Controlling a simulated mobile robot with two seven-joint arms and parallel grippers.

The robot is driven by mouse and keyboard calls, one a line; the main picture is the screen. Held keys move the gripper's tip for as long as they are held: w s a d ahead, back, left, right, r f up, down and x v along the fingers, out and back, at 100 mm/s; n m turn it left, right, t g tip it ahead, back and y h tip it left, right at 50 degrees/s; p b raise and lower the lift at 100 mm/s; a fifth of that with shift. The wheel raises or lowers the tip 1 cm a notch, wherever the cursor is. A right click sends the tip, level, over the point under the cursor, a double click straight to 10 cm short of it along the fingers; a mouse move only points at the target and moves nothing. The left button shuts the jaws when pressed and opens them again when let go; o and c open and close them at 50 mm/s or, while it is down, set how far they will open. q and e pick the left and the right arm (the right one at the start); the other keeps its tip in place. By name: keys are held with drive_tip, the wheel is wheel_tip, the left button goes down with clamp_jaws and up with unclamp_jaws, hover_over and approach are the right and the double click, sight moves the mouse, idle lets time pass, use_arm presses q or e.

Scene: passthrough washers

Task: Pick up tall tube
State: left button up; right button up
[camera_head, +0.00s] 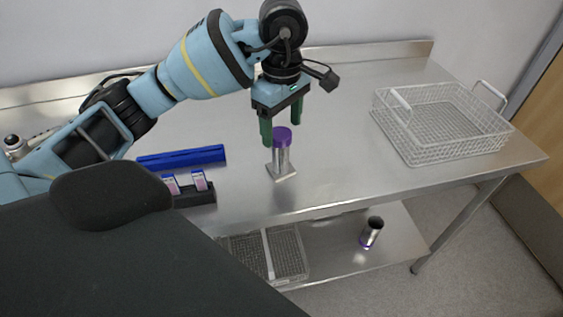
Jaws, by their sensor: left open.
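A tall metal tube with a purple cap (282,157) stands upright on a small square base on the steel table. My left gripper (283,127) points down from above, its two green fingers spread apart. The fingertips are around the height of the purple cap; the left finger overlaps the cap's left edge in the picture. Whether they touch it I cannot tell. The gripper holds nothing. A similar metal tube with a purple band and dark top (371,233) is on the lower shelf. My right gripper is not in view.
A white wire basket (431,161) stands on the table's right. A blue bar (181,157) and a black rack with small purple-and-white items (195,196) lie left of the tube. Wire baskets (268,254) sit on the lower shelf. The table between tube and basket is clear.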

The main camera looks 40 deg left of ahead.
sight(280, 133)
use_arm(q)
drive_tip(key=shift+s+a+f, duration=0.1)
drive_tip(key=shift+a+f, duration=0.05)
drive_tip(key=shift+f, duration=2.35)
drive_tip(key=shift+c, duration=0.4)
clamp_jaws()
